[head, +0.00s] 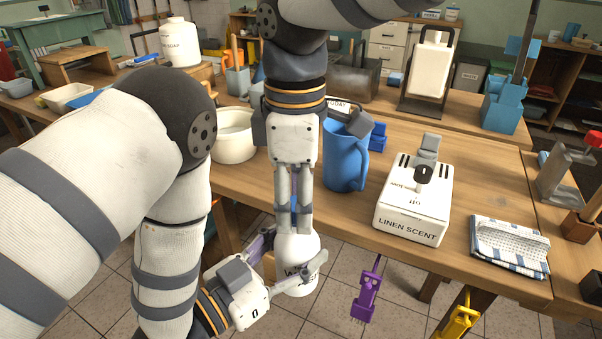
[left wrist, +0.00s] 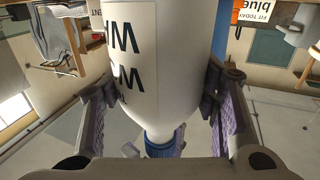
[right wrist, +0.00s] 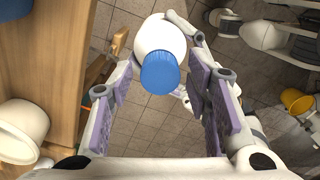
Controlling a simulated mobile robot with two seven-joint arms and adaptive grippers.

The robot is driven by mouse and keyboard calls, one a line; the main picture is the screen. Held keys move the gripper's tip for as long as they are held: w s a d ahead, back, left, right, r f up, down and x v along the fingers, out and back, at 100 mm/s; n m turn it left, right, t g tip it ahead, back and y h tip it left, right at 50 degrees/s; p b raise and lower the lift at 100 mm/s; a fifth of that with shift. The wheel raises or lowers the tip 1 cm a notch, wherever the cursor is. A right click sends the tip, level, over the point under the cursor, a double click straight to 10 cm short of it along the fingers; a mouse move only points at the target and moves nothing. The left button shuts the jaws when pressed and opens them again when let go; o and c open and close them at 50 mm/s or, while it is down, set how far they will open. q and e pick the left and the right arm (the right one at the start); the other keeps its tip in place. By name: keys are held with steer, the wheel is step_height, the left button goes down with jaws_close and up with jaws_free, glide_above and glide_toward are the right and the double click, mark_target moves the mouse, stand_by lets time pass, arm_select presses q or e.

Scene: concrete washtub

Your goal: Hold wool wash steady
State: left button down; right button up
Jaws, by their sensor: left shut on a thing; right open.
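The wool wash is a white bottle (head: 297,272) with black lettering, held in front of the table's edge above the tiled floor. My left gripper (head: 297,250) comes in from the lower left and is shut on its body. In the left wrist view the bottle (left wrist: 160,60) sits between the purple pads, its blue cap (left wrist: 160,146) towards the bottom of the picture. My right gripper (head: 294,228) points down above the bottle, its fingers apart. In the right wrist view the blue cap (right wrist: 160,72) shows between the open fingers; I cannot tell whether they touch it.
On the wooden table stand a blue jug (head: 345,155), a white pot (head: 234,136), a white linen scent box (head: 413,205) and a folded checked cloth (head: 508,247). Purple (head: 366,295) and yellow (head: 458,318) tools hang at the front edge. A soap bottle (head: 179,45) stands behind.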

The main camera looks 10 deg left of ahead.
steer(key=shift+r, duration=0.1)
jaws_close()
steer(key=m, duration=0.8)
steer(key=shift+m, duration=0.3)
steer(key=shift+o, duration=0.7)
jaws_free()
step_height(320, 180, up, 12)
